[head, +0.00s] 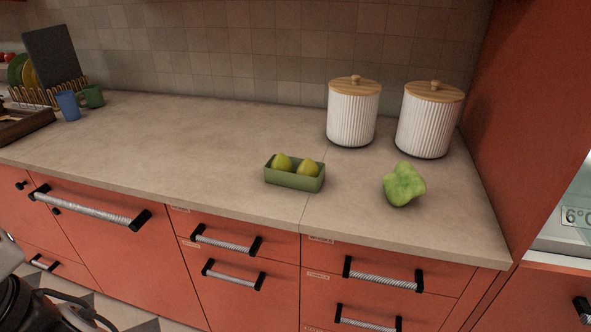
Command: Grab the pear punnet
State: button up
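The pear punnet (294,180) is a small green open box on the countertop, right of the middle in the head view. Two yellow-green pears sit in it, a left pear (281,162) and a right pear (309,168). The punnet stands upright near the counter's front edge. My gripper is not visible in the head view. Dark parts at the lower left corner may be my own body, well apart from the punnet.
A green bell pepper (404,184) lies right of the punnet. Two white ribbed canisters with wooden lids, left (352,115) and right (426,124), stand behind. A blue mug (68,106), a green mug (92,96) and a rack are far left. The counter (190,140) between is clear.

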aim_at(305, 175)
jog(key=i+l, duration=0.15)
jog(key=i, duration=0.35)
jog(key=i+l+z, duration=0.15)
jog(key=i, duration=0.4)
